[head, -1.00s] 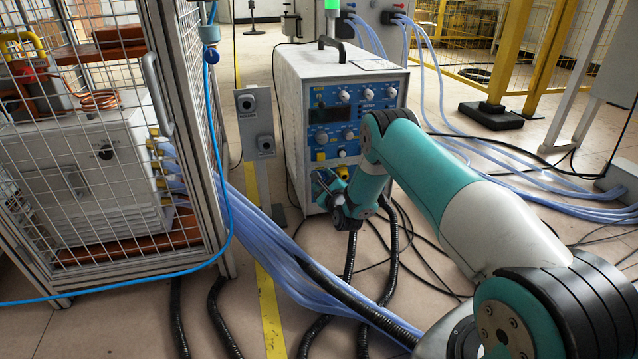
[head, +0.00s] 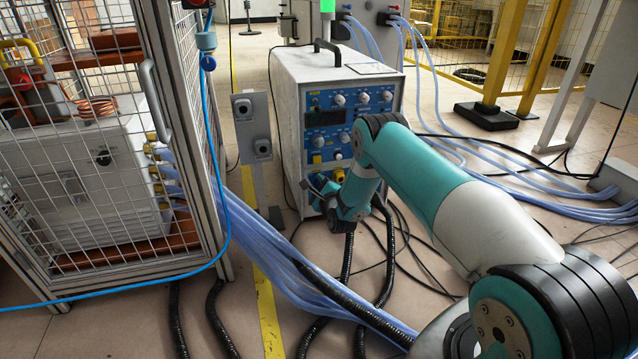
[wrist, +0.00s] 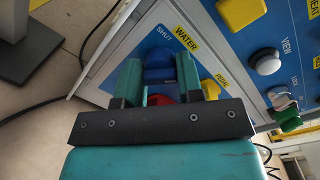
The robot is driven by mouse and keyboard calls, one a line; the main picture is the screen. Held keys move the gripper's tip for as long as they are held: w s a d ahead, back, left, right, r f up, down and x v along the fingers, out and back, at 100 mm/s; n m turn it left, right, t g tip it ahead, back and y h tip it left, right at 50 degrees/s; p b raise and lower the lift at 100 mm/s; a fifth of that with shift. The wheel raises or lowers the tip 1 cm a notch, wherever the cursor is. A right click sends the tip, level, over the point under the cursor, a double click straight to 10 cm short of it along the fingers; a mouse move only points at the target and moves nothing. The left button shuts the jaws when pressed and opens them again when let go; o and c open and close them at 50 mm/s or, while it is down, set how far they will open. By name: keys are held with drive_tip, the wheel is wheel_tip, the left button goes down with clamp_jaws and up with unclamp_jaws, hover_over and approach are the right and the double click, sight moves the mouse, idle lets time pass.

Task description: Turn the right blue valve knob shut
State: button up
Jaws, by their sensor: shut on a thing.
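In the wrist view a blue knob (wrist: 158,62) sits on the blue front panel beside the labels "SHUT" and "WATER". My gripper (wrist: 158,76) has one finger on each side of this knob and is shut on it. A red part (wrist: 161,98) shows between the fingers, nearer the palm. In the head view my gripper (head: 318,187) is at the lower front of the white power unit (head: 287,125). The knob is hidden there behind my wrist. No second blue knob is clear, so I cannot tell left from right.
Close to my fingers are a yellow part (wrist: 211,89), a yellow button (wrist: 240,12) and a white knob (wrist: 268,62). A wire cage (head: 120,262) stands left of the unit, with a grey post (head: 256,150) between. Black hoses (head: 386,260) and bluish hoses cross the floor.

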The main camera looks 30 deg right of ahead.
drive_tip(key=n+p, duration=0.2)
drive_tip(key=n, duration=0.1)
drive_tip(key=shift+s+d+r, duration=0.1)
drive_tip(key=n+p, duration=0.2)
drive_tip(key=n, duration=0.2)
drive_tip(key=shift+n+g, duration=0.3)
drive_tip(key=shift+n, duration=0.1)
drive_tip(key=shift+n+h+p, duration=0.5)
drive_tip(key=shift+n+p, duration=0.7)
drive_tip(key=shift+n, duration=2.4)
drive_tip(key=o, duration=0.9)
